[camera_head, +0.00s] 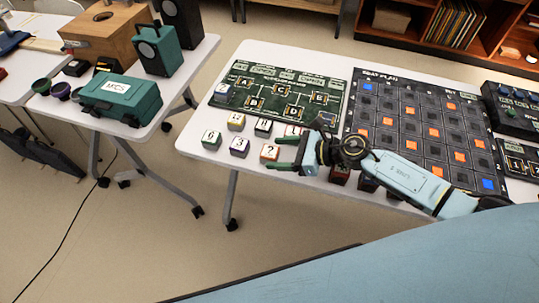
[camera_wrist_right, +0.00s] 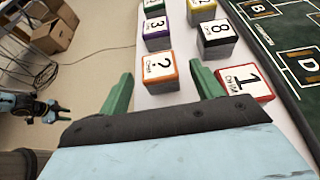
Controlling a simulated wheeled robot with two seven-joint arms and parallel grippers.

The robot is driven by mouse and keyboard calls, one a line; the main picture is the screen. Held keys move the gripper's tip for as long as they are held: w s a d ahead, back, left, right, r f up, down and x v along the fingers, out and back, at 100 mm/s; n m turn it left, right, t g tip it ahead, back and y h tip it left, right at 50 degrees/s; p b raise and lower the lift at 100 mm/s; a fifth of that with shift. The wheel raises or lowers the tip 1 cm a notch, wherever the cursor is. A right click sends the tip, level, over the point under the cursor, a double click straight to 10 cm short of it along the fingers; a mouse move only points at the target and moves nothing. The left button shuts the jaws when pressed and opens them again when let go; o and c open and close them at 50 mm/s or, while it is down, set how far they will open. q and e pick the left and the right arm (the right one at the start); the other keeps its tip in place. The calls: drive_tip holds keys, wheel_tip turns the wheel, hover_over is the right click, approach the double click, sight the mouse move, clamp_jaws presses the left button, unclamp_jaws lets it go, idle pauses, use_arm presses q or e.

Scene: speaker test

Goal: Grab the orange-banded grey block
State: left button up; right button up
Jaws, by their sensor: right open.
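The orange-banded grey block (camera_head: 269,154) with a "?" on its top stands near the front edge of the table, in the head view. My right gripper (camera_head: 281,153) is open, its green fingers pointing left towards this block. In the right wrist view the block (camera_wrist_right: 159,70) shows between and beyond the two green fingertips (camera_wrist_right: 163,86), apart from the left one. Whether the right finger touches anything is hard to tell. My left gripper (camera_wrist_right: 60,111) appears small at the left of the right wrist view; its jaws are too small to read. It is outside the head view.
Close by stand a purple-banded "3" block (camera_head: 240,147), a black-banded "8" block (camera_head: 263,128) and a red-banded "1" block (camera_wrist_right: 243,82). A green board (camera_head: 233,100) and a grid board (camera_head: 372,73) lie behind. A side table at left holds a teal case (camera_head: 117,99).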

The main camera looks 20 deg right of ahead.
sight(273, 152)
drive_tip(key=x, duration=0.5)
drive_tip(key=shift+a+r, duration=0.1)
drive_tip(key=shift+r, duration=0.1)
drive_tip(key=c, duration=1.1)
